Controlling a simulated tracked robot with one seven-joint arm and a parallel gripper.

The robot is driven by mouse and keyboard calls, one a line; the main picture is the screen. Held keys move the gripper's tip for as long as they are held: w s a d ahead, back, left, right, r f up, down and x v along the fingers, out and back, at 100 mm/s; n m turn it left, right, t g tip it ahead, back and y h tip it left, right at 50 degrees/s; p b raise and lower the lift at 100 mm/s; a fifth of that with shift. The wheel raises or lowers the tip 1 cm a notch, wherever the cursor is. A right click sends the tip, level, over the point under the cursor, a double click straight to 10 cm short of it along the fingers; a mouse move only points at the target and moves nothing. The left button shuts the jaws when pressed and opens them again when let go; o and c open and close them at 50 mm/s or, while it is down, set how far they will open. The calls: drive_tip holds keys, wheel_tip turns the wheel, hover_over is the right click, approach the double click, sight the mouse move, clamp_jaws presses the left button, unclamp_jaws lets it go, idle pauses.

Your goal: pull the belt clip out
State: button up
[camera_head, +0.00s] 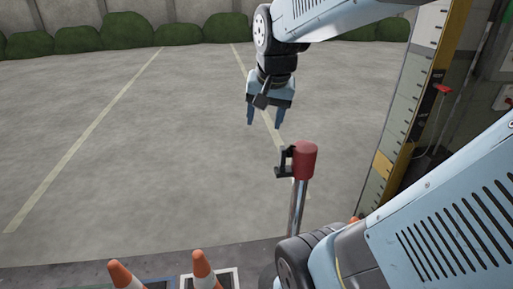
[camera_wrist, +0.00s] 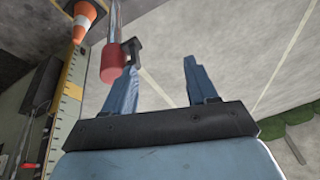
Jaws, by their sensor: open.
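A metal post (camera_head: 296,208) with a red cap (camera_head: 306,160) stands near the middle of the head view. A black clip (camera_head: 286,162) sits on the left side of the cap; I take it to be the belt clip. In the wrist view the red cap (camera_wrist: 112,65) and the black clip (camera_wrist: 133,50) show near the left finger. My gripper (camera_head: 265,125) is open and empty, above and to the left of the clip in the head view, fingers pointing down. In the wrist view my gripper (camera_wrist: 160,65) has a wide gap between its fingers.
Orange cones (camera_head: 204,270) stand at the bottom of the head view; one cone (camera_wrist: 84,20) shows top left in the wrist view. A yellow-edged panel with scale marks (camera_head: 410,100) stands at the right. Open paved ground (camera_head: 150,140) lies left of the post.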

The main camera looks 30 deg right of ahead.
sight(283, 147)
drive_tip(key=w+d+f+m+g, duration=0.1)
drive_tip(key=w+d+f+m, duration=0.2)
drive_tip(key=d+f+m, duration=0.1)
drive_tip(key=w+d+f+m+g, duration=0.1)
drive_tip(key=w+d+f+m, duration=0.3)
drive_tip(key=f+m, duration=0.1)
drive_tip(key=w+d+f+m+g, duration=0.2)
drive_tip(key=w+d+f+m, duration=0.1)
drive_tip(key=d+f+m, duration=0.2)
drive_tip(key=shift+w+m, duration=0.35)
drive_tip(key=shift+m, duration=0.15)
drive_tip(key=shift+f, duration=4.5)
drive_tip(key=shift+a, duration=0.1)
clamp_jaws()
drive_tip(key=shift+r, duration=0.1)
drive_tip(key=shift+r, duration=2.85)
